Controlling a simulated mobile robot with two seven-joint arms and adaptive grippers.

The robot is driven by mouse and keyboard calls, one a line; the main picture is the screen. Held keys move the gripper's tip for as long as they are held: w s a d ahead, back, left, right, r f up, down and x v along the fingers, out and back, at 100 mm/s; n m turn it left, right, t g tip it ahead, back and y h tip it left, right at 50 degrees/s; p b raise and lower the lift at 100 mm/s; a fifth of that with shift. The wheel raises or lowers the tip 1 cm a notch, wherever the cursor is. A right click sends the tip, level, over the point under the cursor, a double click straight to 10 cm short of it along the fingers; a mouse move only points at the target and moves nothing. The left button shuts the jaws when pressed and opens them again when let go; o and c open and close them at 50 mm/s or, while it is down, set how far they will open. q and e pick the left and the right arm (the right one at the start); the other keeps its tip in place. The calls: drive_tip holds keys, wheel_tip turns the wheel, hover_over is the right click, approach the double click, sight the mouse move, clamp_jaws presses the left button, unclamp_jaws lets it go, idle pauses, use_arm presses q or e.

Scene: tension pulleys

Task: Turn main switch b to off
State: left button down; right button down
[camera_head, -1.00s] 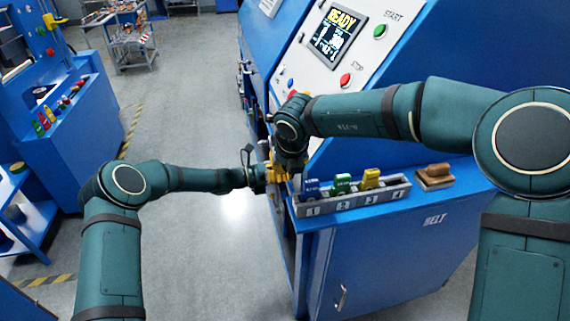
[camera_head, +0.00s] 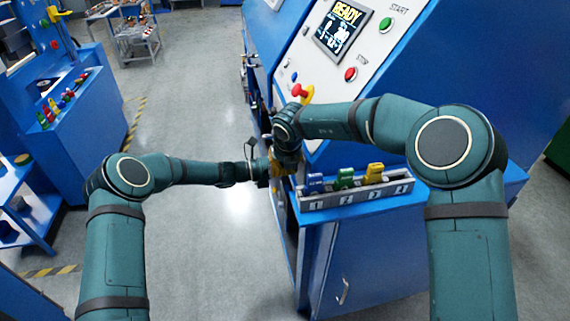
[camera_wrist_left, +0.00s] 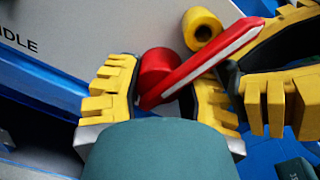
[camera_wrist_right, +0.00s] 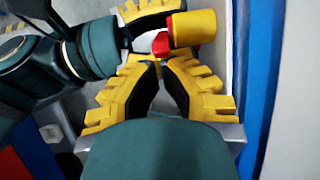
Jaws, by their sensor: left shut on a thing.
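The switch shows in the left wrist view as a red handle (camera_wrist_left: 200,62) with a white edge stripe, a red round part and a yellow cylinder (camera_wrist_left: 202,28) beside it. My left gripper (camera_wrist_left: 160,85) is shut on the red handle. The yellow cylinder also shows in the right wrist view (camera_wrist_right: 192,27), with a little of the red handle (camera_wrist_right: 161,43). My right gripper (camera_wrist_right: 152,68) has its fingertips together just beside the handle, with nothing seen between them. In the head view the arms mostly hide the switch.
The blue machine (camera_head: 375,245) stands right of the grippers, with a START/STOP panel and a red-and-yellow knob (camera_head: 303,93). A numbered grey rack (camera_head: 355,194) holds several coloured padlock-like pieces on its ledge. Open floor (camera_head: 205,120) lies left; a second blue unit (camera_head: 85,130) stands beyond.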

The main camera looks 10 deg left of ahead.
use_arm(q)
drive_tip(key=shift+s+d, duration=0.1)
idle(0.5)
drive_tip(key=shift+c, duration=2.1)
unclamp_jaws()
